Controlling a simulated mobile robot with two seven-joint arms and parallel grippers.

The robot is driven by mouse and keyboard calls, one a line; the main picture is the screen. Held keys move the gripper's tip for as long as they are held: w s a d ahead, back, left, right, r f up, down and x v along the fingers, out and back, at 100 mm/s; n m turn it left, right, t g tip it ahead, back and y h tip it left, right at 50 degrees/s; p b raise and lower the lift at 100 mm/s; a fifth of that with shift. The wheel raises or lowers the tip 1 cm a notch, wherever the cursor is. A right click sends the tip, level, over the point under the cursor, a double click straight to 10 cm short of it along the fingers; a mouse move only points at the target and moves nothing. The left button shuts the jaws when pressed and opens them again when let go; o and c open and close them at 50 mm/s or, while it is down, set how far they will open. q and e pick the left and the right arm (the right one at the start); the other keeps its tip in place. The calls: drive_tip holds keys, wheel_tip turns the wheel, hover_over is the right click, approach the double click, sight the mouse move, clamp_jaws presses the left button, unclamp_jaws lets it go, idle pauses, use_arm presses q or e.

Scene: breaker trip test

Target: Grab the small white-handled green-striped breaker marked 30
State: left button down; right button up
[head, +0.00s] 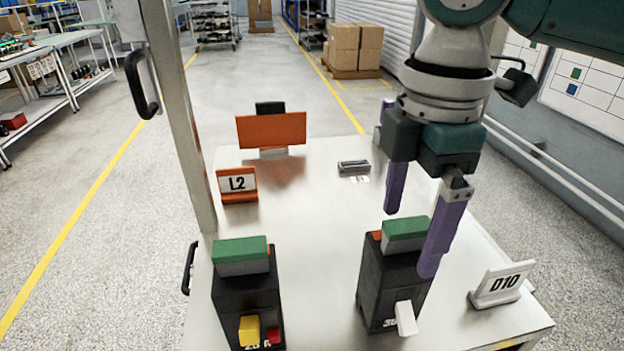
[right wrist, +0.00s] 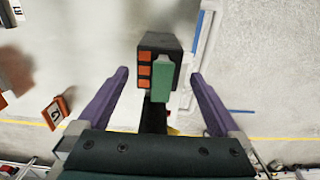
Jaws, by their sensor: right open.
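The white-handled breaker (head: 378,283) stands upright on the near right of the pale table. It has a black body, a green-striped grey top, and a white lever at its front beside a partly hidden mark that looks like 30. My right gripper (head: 410,243) is open, with its purple fingers pointing down on either side of the breaker's top. In the right wrist view the breaker (right wrist: 150,43) lies between the open fingers (right wrist: 160,74), with gaps on both sides. Its green stripe and orange patches show there. My left gripper is not in view.
A similar black breaker (head: 246,298) with a yellow lever stands to the left. A D10 sign (head: 501,284) stands at right, an L2 sign (head: 238,184) at left. An orange plate (head: 271,130) and small grey block (head: 354,167) are farther back. A pale post (head: 180,110) rises at left.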

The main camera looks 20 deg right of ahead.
sight(402, 245)
drive_tip(key=shift+w+f, duration=0.1)
drive_tip(key=shift+f, duration=1.9)
drive_tip(key=shift+a, duration=0.1)
clamp_jaws()
